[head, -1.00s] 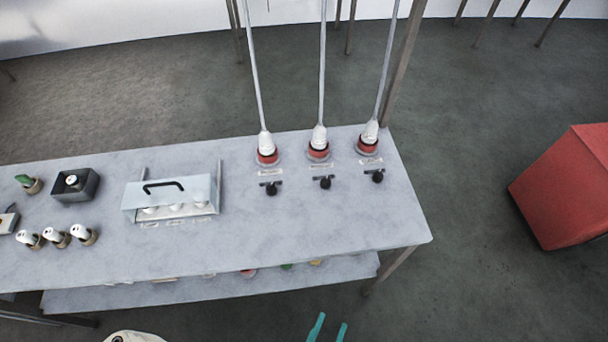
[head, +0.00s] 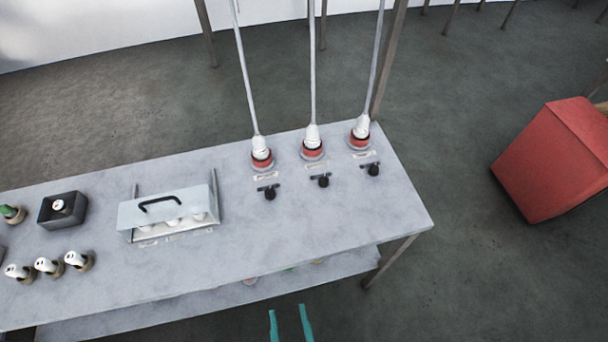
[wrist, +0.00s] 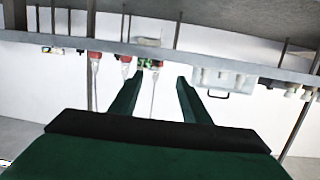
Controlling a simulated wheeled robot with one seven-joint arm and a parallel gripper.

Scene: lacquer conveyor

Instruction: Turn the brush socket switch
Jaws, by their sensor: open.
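Three black switch knobs stand in a row on the grey table: left (head: 270,193), middle (head: 323,180) and right (head: 373,169). Each has a small label behind it, too small to read, so I cannot tell which belongs to the brush socket. Behind them are three red-and-white sockets with corded plugs: left (head: 262,154), middle (head: 312,144) and right (head: 360,132). My gripper (head: 290,322) is open and empty, in front of the table's near edge, apart from the knobs. The wrist view shows its two green fingers (wrist: 153,80) spread, with the scene upside down.
A clear-fronted box with a black handle (head: 168,216), a dark tray (head: 48,212) and several white-topped fittings (head: 48,266) occupy the table's (head: 300,235) left part. A lower shelf (head: 200,303) runs underneath. A red block (head: 550,165) stands on the floor at right.

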